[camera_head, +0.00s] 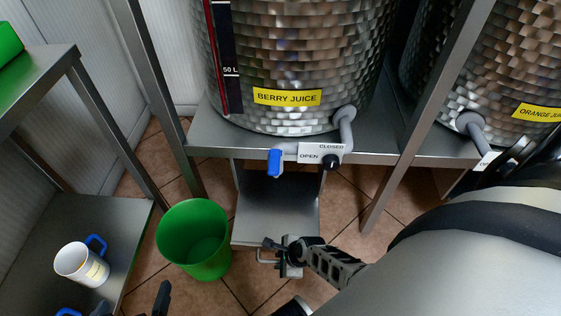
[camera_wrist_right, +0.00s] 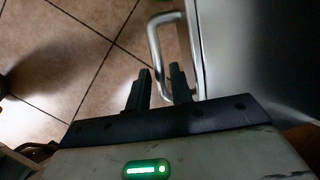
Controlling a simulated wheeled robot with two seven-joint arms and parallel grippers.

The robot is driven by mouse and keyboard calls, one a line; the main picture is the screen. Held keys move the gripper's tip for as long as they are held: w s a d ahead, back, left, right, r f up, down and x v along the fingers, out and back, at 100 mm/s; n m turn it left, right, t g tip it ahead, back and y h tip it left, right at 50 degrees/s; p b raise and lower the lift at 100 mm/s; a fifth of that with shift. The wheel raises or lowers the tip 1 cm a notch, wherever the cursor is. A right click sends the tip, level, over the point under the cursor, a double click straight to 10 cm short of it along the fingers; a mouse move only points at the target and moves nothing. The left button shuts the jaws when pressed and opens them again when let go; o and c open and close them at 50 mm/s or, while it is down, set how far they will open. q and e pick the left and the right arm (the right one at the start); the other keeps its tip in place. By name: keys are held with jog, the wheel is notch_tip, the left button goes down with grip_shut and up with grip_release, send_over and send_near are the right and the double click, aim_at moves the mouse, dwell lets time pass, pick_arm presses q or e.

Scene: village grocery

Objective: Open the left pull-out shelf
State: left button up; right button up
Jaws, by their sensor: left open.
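The left pull-out shelf (camera_head: 277,205) is a grey metal plate low under the berry juice tank, with its top visible in front of the rack. Its bar handle (camera_head: 266,257) is on the front edge; it also shows in the right wrist view (camera_wrist_right: 156,45). My right gripper (camera_head: 284,250) is at this handle. In the right wrist view its fingers (camera_wrist_right: 159,92) are apart, with the handle bar reaching down between them; contact cannot be told. My left gripper (camera_head: 158,300) is open at the bottom edge, mostly out of frame and away from the shelf.
A green bucket (camera_head: 197,235) stands on the tiled floor left of the shelf. A white mug (camera_head: 80,264) with a blue handle is on a metal side table (camera_head: 127,244). The rack legs (camera_head: 196,180) flank the shelf. A blue tap lever (camera_head: 274,162) hangs above it.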

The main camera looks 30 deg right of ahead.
pick_arm(q)
jog(key=shift+s, duration=0.1)
pick_arm(e)
jog(key=shift+o, duration=0.5)
jog(key=shift+s+r, duration=0.1)
jog(key=shift+r, duration=0.2)
pick_arm(q)
notch_tip(320, 180, up, 10)
jog(key=a+t+p, duration=0.1)
jog(key=a+p, duration=0.1)
jog(key=p, duration=0.8)
jog(key=shift+s+f+n+y+p, duration=0.15)
jog(key=shift+s+n+y+p, duration=0.15)
jog(key=shift+s+y, duration=0.1)
pick_arm(e)
jog(key=v, duration=1.5)
jog(key=shift+r, duration=0.15)
jog(key=shift+d, duration=0.1)
